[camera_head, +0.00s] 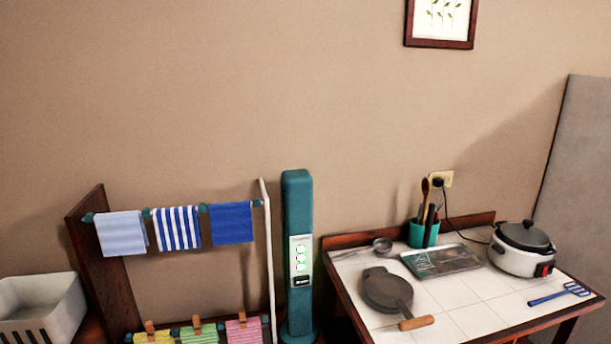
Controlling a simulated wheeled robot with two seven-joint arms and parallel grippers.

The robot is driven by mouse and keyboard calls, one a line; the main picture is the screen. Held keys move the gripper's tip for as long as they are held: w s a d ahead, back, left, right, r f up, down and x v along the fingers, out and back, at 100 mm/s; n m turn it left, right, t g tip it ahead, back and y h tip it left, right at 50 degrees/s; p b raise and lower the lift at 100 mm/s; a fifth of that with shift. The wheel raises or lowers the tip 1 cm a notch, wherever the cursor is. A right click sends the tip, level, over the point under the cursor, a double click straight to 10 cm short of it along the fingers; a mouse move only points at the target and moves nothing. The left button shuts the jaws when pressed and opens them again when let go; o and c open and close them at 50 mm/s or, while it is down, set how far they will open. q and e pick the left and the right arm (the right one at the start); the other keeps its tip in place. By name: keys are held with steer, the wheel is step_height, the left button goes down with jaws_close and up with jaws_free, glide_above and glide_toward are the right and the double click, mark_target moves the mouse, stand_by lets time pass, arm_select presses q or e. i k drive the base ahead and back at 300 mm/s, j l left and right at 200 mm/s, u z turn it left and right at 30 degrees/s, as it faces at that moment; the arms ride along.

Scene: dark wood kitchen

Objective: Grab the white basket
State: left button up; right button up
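The white basket (62,304) sits at the lower left edge of the head view, left of the towel rack. It is a rectangular bin with dark slots in its front side. Its left end and lower part are cut off by the picture's edge, and I cannot tell what is in it. Neither of my grippers shows in this view.
A wooden towel rack (88,245) with hanging towels stands just right of the basket. A teal tower (298,210) stands beside it. A tiled table (462,302) at the right holds a pan (388,290), a rice cooker (522,250) and utensils.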

mark_target(50, 308)
steer(key=u, duration=1.6)
